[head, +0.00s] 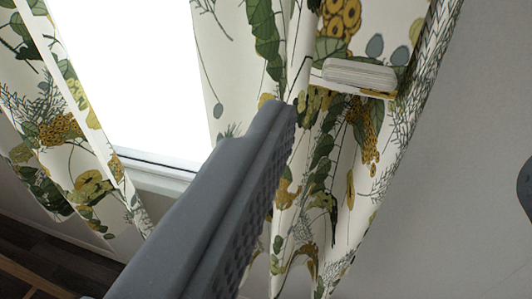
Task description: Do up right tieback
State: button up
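The right curtain (355,150), cream with a green and mustard leaf print, hangs in folds right of the bright window. A pale tieback (360,75) with a ribbed, rounded end lies across its upper part in the picture. I cannot tell whether it is fastened; any hook or catch is not clearly visible. One dark grey finger of my gripper (275,118) reaches up from the bottom, its tip in front of the curtain, left of and below the tieback. Its ridged inner face is exposed with nothing seen against it.
The bright window (140,75) has a white frame along its lower edge. The left curtain (60,120) hangs at the left. Plain grey wall (450,190) lies to the right, with a dark rounded shape (526,190) cut off at the edge. Dark flooring shows at lower left.

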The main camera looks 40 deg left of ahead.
aim_at(357, 77)
jog(key=shift+y, duration=0.4)
jog(key=x, duration=0.4)
jog(key=f+x, duration=0.1)
jog(key=x, duration=0.4)
jog(key=f+b+x, duration=0.1)
jog(key=x, duration=0.3)
jog(key=shift+a, duration=0.45)
jog(key=shift+c, duration=0.3)
jog(key=c, duration=1.3)
jog(key=shift+o, duration=0.2)
jog(key=shift+a, duration=0.1)
